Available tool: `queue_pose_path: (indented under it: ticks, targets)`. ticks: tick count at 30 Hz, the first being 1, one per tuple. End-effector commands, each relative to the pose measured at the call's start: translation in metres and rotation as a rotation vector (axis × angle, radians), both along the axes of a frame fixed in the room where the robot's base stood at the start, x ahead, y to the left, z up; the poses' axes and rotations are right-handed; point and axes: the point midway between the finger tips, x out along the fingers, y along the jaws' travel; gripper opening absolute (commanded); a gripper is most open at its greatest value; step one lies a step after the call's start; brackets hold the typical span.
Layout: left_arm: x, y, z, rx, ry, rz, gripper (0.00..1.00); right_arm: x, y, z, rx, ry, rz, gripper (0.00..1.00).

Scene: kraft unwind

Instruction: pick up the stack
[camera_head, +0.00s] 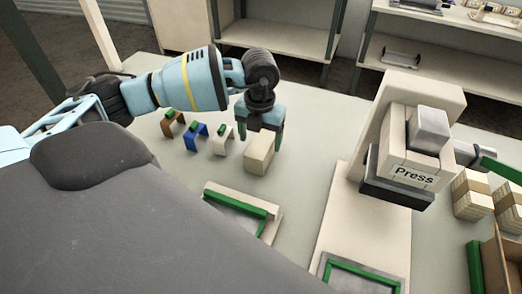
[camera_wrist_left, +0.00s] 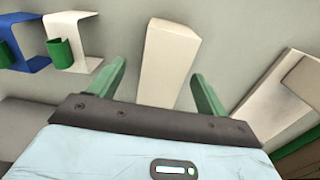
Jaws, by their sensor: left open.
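A plain beige block (camera_head: 259,153), which may be the stack, stands on the pale table. My left gripper (camera_head: 260,138) is open, with its green fingers pointing down over the block. In the left wrist view the block (camera_wrist_left: 170,62) lies between the two open fingers (camera_wrist_left: 158,80), with a gap on both sides. I cannot tell how far above the table the fingertips are. Layered beige stacks with brown bands (camera_head: 472,196) stand at the right edge. My right gripper is not in view.
Brown, blue and white bent holders (camera_head: 222,139) with green parts stand in a row left of the block. A green-edged tray (camera_head: 237,208) lies in front. A press (camera_head: 412,160) stands to the right. An open brown box (camera_head: 495,262) is at the lower right.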

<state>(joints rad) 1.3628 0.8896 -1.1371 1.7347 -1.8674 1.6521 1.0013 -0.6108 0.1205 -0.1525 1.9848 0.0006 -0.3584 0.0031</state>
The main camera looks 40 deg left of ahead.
Motion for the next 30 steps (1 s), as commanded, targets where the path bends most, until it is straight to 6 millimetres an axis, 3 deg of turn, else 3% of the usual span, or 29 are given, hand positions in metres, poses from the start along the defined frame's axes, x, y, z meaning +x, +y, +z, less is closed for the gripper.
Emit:
queue_pose_path:
  ticks: [12,21,30]
  targets:
    - [-0.003,-0.005,-0.047,0.001,0.001,-0.001,0.76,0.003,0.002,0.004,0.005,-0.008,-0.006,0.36]
    - [-0.003,-0.004,-0.051,0.000,0.000,0.000,0.76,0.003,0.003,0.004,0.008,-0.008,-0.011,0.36]
    - [-0.003,-0.004,-0.051,0.000,0.000,0.000,0.38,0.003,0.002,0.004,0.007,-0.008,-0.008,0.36]
